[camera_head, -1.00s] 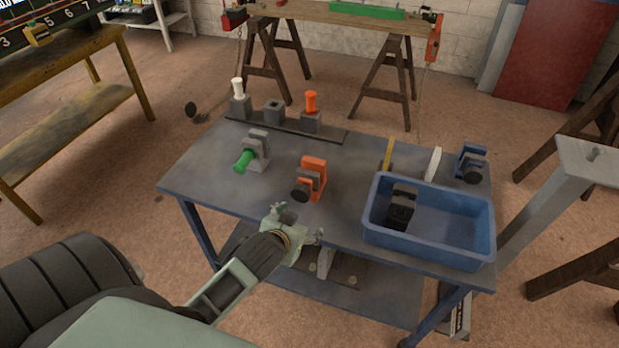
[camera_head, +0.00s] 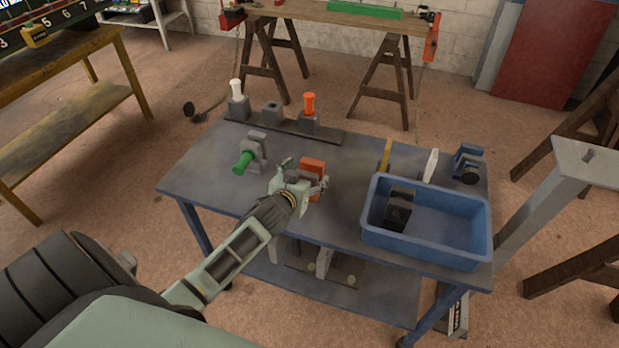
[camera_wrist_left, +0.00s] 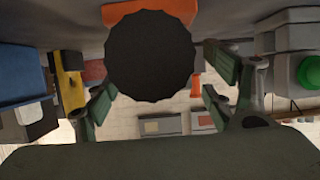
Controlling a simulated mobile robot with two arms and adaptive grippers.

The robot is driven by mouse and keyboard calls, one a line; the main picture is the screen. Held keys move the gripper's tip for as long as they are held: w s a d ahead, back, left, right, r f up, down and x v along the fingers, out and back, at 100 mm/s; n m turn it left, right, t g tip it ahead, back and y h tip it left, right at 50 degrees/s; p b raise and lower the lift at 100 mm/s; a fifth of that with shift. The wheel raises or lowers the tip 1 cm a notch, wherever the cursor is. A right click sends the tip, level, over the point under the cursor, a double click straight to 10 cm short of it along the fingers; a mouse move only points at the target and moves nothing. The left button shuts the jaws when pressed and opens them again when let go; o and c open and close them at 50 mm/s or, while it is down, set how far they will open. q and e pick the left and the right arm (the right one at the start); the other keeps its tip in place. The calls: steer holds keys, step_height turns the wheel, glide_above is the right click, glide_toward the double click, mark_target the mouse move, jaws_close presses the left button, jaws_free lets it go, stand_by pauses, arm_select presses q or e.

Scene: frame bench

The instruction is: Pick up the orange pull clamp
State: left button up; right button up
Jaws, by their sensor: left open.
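The orange clamp (camera_head: 313,165) stands on the grey bench, partly hidden behind my left gripper (camera_head: 304,175). In the left wrist view its round black knob (camera_wrist_left: 150,55) fills the upper middle, with orange body (camera_wrist_left: 178,10) behind it. My left gripper is open, with its fingers (camera_wrist_left: 158,100) on either side of the knob's lower part; I cannot tell whether they touch it. My right gripper is not in view.
A grey clamp with a green handle (camera_head: 243,161) stands left of my gripper. A blue tray (camera_head: 440,252) holding a dark block (camera_head: 398,209) is to the right. A blue clamp (camera_head: 468,163) stands behind it. A rack (camera_head: 275,127) with white and orange handles lies at the back.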

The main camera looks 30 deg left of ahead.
arm_select(q)
steer(key=shift+x, duration=0.8)
steer(key=c, duration=1.9)
steer(key=shift+r, duration=0.1)
steer(key=shift+c, duration=0.3)
steer(key=shift+r, duration=0.1)
